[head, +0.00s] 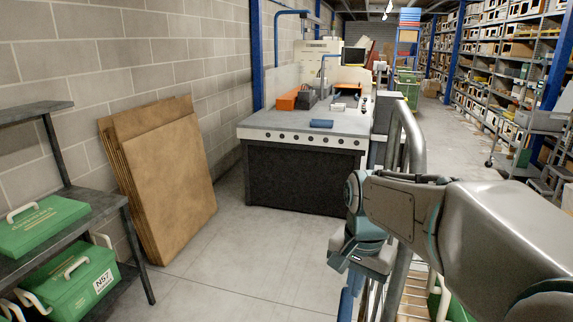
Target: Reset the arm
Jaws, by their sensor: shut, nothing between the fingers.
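My arm reaches in from the right edge, and its forearm lies across the lower right of the view. The arm bends at the wrist and points downward. My gripper (349,290) hangs low beside the metal railing (402,200), with its fingers shut and nothing seen between them. The fingertips are small and partly lost against the rail and the floor, so I cannot tell whether they touch the rail.
A grey-topped workbench (275,121) with a blue item stands ahead. Brown panels (170,185) lean on the block wall. A dark shelf (100,205) with green cases (42,225) stands at left. Stocked racks (500,75) line the right. The middle floor (240,260) is clear.

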